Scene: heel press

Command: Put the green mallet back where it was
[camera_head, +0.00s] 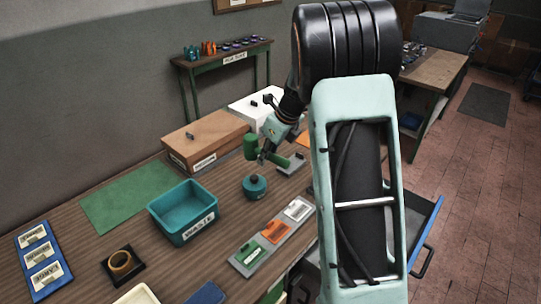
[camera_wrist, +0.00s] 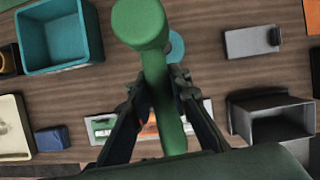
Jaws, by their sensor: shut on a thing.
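The green mallet (camera_head: 251,147) is in my gripper (camera_head: 266,153), above the wooden bench. In the wrist view the mallet's round head (camera_wrist: 138,22) is at the top, and its handle runs down between the two fingers of my gripper (camera_wrist: 158,82). The fingers are shut on the handle. In the head view the handle points right, over a grey plate (camera_head: 293,166). A flat green mat (camera_head: 128,197) lies bare on the bench to the left. I cannot tell from these frames where the mallet was before.
A teal WASTE bin (camera_head: 183,221) and a round teal pot (camera_head: 255,187) stand near the mallet. A wooden box (camera_head: 205,140) and a white box (camera_head: 249,108) are behind. A tape roll (camera_head: 121,262) is at front left. An open drawer (camera_head: 430,225) juts out right.

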